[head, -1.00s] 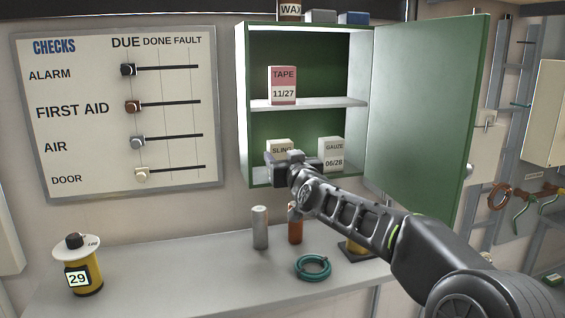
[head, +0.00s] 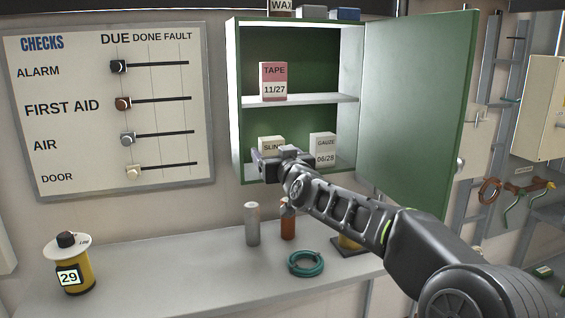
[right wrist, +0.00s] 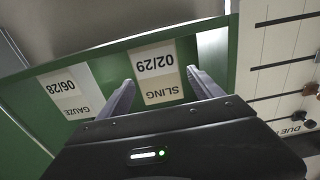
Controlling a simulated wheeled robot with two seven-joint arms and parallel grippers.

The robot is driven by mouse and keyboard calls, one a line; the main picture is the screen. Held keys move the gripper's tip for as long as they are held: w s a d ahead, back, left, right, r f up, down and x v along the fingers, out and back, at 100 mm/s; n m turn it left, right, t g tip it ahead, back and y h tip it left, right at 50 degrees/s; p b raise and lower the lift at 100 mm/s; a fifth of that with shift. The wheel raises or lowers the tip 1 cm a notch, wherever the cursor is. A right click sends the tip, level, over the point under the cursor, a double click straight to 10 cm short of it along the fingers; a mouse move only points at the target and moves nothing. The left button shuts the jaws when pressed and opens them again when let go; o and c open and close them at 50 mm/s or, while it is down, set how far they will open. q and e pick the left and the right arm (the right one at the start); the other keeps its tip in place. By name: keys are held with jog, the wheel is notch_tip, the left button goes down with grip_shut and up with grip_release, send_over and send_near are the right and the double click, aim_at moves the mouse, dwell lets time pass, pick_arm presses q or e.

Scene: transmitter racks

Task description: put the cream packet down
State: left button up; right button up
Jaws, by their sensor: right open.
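The cream packet, marked SLING (head: 271,142), stands in the lower compartment of the open green cabinet (head: 236,100), and its lower part is hidden behind my gripper in the head view. My right gripper (head: 268,166) is at the front of that compartment. In the right wrist view the SLING packet (right wrist: 158,72), dated 02/29, appears upside down between the spread fingers of my open right gripper (right wrist: 163,82), with gaps beside it. My left gripper is not in view.
A GAUZE packet (head: 323,148) stands right of the SLING packet. A TAPE packet (head: 273,82) is on the upper shelf (head: 320,99). The cabinet door (head: 418,110) hangs open to the right. The bench below holds two cylinders, a teal ring (head: 305,263) and a yellow spool (head: 72,265).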

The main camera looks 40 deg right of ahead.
jog(key=b+v, duration=0.2)
jog(key=v, duration=0.9)
jog(key=shift+s+a+b, duration=0.15)
jog(key=shift+s+b, duration=0.2)
